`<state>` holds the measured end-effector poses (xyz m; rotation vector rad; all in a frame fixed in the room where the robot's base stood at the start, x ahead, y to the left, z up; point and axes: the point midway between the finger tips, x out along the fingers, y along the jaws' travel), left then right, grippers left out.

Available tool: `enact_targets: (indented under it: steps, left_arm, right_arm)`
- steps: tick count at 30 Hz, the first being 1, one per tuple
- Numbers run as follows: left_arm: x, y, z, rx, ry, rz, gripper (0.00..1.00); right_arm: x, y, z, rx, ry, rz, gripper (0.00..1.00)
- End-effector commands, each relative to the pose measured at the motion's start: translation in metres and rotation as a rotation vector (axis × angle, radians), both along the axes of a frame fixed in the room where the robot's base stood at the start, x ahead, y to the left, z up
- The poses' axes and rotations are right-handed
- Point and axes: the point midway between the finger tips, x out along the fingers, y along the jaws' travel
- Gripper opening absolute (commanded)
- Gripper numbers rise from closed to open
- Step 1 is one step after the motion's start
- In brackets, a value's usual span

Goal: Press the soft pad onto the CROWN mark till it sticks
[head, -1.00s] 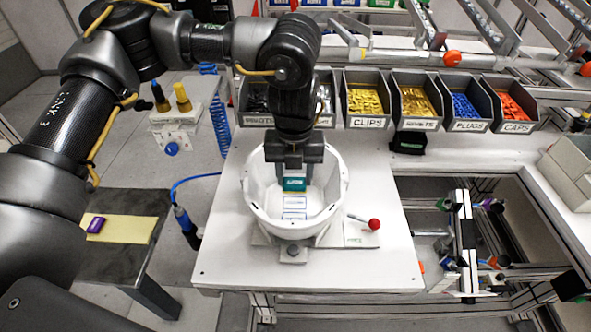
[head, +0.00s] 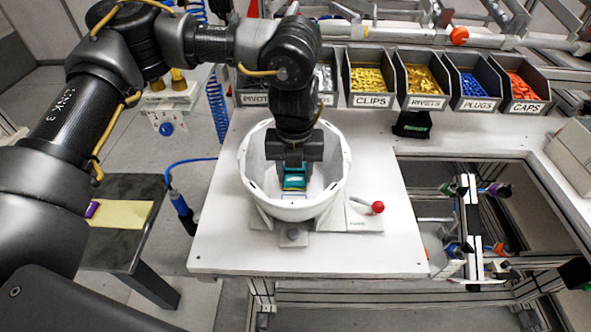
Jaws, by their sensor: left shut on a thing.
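The white helmet shell (head: 342,168) sits open side up on a fixture on the white table. My left gripper (head: 293,166) reaches down into the shell, shut on the teal soft pad (head: 294,182). The pad is low inside the shell, over the area of the outlined marks. I cannot tell whether it touches the shell floor. A small part of an outlined mark (head: 292,199) shows just in front of the pad; its lettering is too small to read, and the other mark is hidden. My right gripper is not in view.
A lever with a red knob (head: 378,207) stands right of the shell. Bins of clips (head: 372,101), rivets, plugs and caps line the back. A side bench (head: 133,188) at left holds a yellow sheet and a purple item. The white table's front (head: 340,258) is clear.

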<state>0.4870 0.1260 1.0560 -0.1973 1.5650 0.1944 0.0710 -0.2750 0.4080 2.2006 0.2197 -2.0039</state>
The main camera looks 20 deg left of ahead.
Motion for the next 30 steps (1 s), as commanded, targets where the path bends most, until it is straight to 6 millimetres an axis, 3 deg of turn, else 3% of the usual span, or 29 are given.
enact_targets:
  steps: [30]
  left_arm:
    - [-0.0002, 0.0003, -0.0067, 0.000, 0.001, 0.000, 0.23]
  right_arm:
    - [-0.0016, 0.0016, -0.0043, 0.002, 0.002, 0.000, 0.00]
